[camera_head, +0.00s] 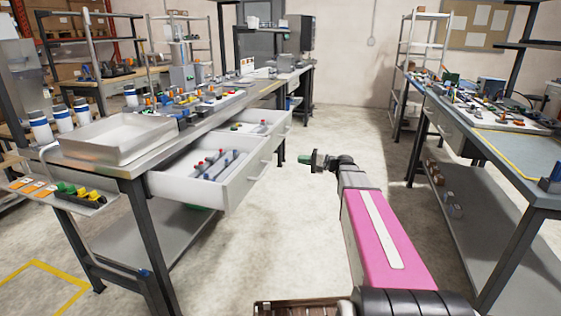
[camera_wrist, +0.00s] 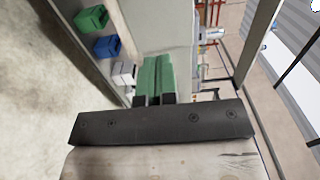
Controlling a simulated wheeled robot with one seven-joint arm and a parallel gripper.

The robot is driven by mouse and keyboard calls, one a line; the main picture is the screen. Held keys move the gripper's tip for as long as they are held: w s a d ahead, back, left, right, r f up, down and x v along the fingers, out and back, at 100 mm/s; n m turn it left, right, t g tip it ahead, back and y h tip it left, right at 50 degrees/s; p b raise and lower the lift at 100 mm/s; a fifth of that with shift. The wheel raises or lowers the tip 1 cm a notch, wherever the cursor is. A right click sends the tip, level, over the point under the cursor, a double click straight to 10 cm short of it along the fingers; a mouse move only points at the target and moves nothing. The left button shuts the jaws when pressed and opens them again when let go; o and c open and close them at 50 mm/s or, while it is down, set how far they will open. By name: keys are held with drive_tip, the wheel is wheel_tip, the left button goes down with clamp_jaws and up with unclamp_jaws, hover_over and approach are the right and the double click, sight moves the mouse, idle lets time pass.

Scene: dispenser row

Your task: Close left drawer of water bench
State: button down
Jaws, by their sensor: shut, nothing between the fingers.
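The water bench (camera_head: 215,122) stands at the left of the head view with two white drawers pulled out. Neither drawer can be made out clearly in the wrist view.
A second bench (camera_head: 478,140) with a lower shelf runs along the right. The concrete floor (camera_head: 345,125) between the benches is clear. A grey tray (camera_head: 115,155) sits on the water bench. Green, blue and white bins (camera_wrist: 107,46) show at the upper left of the wrist view.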

sight(266, 154)
drive_tip(key=x, duration=1.4)
drive_tip(key=x, duration=3.1)
drive_tip(key=shift+a+f, duration=0.15)
drive_tip(key=shift+f, duration=0.05)
drive_tip(key=shift+w+a, duration=0.15)
drive_tip(key=shift+a, duration=0.05)
drive_tip(key=shift+w+a+r, duration=0.1)
